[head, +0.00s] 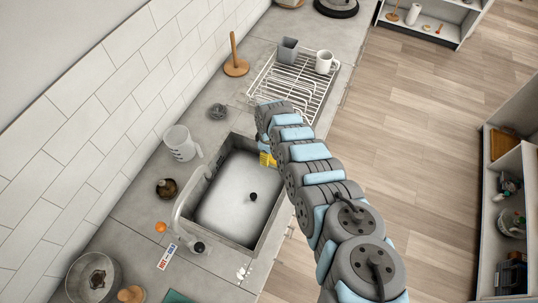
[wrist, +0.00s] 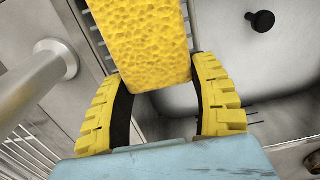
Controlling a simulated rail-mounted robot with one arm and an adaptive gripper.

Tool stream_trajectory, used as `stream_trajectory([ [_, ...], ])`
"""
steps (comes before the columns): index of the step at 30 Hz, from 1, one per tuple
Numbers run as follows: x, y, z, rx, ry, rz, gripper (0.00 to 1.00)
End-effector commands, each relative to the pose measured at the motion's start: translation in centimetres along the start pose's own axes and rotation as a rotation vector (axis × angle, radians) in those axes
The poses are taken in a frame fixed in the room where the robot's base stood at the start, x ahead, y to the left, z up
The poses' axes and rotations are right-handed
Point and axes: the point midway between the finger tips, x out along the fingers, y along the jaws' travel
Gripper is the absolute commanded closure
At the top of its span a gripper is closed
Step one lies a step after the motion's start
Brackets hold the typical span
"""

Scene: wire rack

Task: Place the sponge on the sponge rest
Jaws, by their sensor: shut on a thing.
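A yellow porous sponge (wrist: 140,40) fills the upper middle of the wrist view. My gripper (wrist: 152,78), with yellow ribbed fingers, is shut on its near end. In the head view my arm reaches to the sink's right rim, and a small yellow patch (head: 267,159) shows beside it. I cannot tell whether this patch is the sponge or a finger. I cannot make out the sponge rest for certain. A small dark grey round item (head: 218,111) lies on the counter behind the sink, but its kind is unclear.
The metal sink (head: 235,205) has a tall faucet (head: 178,205) on its left. A wire rack (head: 315,95) holds a grey cup (head: 288,50) and a white mug (head: 324,62). A clear jug (head: 180,143) and a wooden holder (head: 236,65) stand along the wall.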

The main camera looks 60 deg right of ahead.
Motion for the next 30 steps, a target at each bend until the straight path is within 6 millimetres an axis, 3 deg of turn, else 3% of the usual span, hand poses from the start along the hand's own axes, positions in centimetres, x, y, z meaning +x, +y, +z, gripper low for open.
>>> stream_trajectory([
  [13,0.51,0.06,0.02,0.0,-0.001,0.001,0.57],
  [14,0.44,0.07,0.05,0.0,-0.001,0.001,0.32],
  [16,0.39,0.07,0.04,0.0,0.0,0.001,0.12],
  [30,-0.38,0.11,0.0,0.0,0.0,0.001,0.11],
])
